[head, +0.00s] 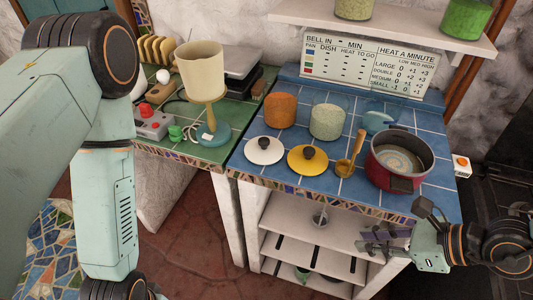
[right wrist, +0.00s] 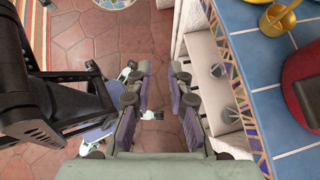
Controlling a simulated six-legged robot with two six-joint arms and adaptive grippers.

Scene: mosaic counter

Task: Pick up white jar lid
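The white jar lid (head: 257,157), a flat round disc with a dark knob, lies on the blue tiled counter (head: 245,176) near its front left edge. A yellow lid (head: 300,168) with a dark knob lies just right of it. My right gripper (head: 380,242) is low in front of the counter, beside the shelves and well right of the white lid. In the right wrist view it (right wrist: 161,95) is open, with nothing between its fingers; the white lid is out of that view. My left arm fills the left side of the head view, but its gripper is out of frame.
Behind the lids stand an orange-filled jar (head: 280,110) and a jar of pale grains (head: 327,121). A brass ladle (head: 345,168) and red pot (head: 397,182) stand to the right. A blue lid (head: 376,121) lies behind.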

